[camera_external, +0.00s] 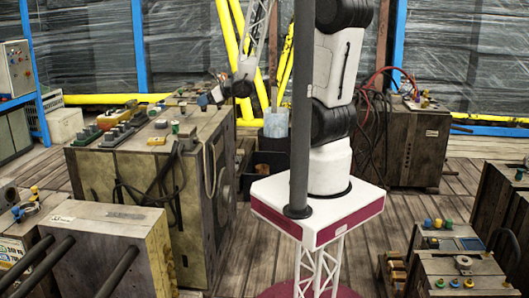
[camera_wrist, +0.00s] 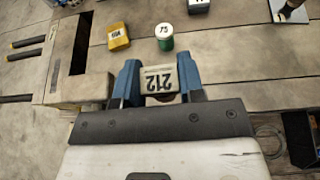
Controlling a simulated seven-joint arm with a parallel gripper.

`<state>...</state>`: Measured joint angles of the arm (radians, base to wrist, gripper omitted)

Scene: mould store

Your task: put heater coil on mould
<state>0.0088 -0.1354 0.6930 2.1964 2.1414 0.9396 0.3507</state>
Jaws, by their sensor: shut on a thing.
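My gripper (camera_external: 208,99) hangs over the rear part of a large worn block (camera_external: 128,178), which may be a mould; no readable name marks it. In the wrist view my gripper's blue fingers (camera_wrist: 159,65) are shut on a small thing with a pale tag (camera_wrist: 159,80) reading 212. A dark rounded part shows just below the tag. I cannot tell if this is the heater coil, as the fingers and tag hide most of it. In the external view the held thing is too small to make out.
A yellow block (camera_wrist: 118,37) and a green cylinder with a white top (camera_wrist: 164,36) stand just beyond my fingers. Several small parts line the large block's left top. A lower block with rods (camera_external: 105,235) stands in front. Crates with parts (camera_external: 455,270) are at right.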

